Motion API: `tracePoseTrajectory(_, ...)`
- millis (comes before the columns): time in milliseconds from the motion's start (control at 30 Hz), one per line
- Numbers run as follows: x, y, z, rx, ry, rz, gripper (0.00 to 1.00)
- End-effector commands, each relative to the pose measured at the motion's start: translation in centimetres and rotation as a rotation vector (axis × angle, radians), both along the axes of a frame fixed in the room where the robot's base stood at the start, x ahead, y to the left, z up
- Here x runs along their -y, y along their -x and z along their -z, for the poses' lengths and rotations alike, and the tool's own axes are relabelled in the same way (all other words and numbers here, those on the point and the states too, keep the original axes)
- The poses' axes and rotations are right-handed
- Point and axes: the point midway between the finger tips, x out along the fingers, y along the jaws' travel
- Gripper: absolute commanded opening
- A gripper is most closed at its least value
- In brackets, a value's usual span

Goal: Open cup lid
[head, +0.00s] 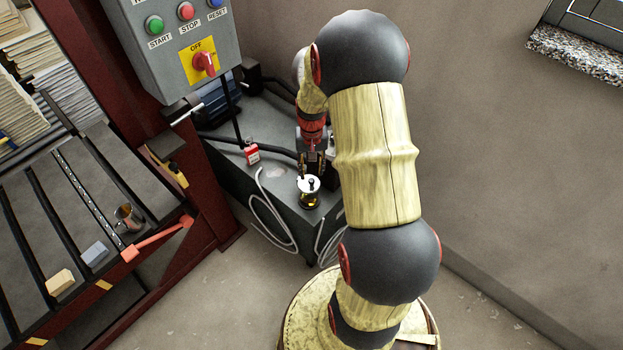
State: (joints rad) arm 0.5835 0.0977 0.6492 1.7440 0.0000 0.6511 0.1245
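A small cup (309,201) with a dark and brass-coloured body stands near the front edge of the dark grey cabinet top. Its white round lid (304,184) with a small black knob sits on top and looks closed. My gripper (312,171) is just behind and above the lid in the picture. Its two fingers look spread apart, with nothing visible between them. Whether a fingertip touches the lid is too small to tell. My arm's links hide part of the cabinet to the right.
A small red and white box (252,152) stands left of the cup on the cabinet (225,160). Pale cables hang down its front. A control box (180,40) with buttons is at upper left. A rack (75,190) at left holds a metal mug (129,216) and two blocks.

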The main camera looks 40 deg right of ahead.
Motion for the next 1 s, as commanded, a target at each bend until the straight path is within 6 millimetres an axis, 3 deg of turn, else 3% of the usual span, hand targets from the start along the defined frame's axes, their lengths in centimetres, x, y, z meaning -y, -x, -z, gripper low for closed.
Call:
tracePoseTrajectory(100,0.0,0.0,2.3,-0.002,-0.001,-0.001,0.36)
tracePoseTrajectory(300,0.0,0.0,4.7,-0.001,-0.001,-0.001,0.36)
tracePoseTrajectory(600,0.0,0.0,4.9,0.001,0.001,-0.001,0.36)
tracePoseTrajectory(1000,0.0,0.0,4.9,0.001,0.001,-0.001,0.13)
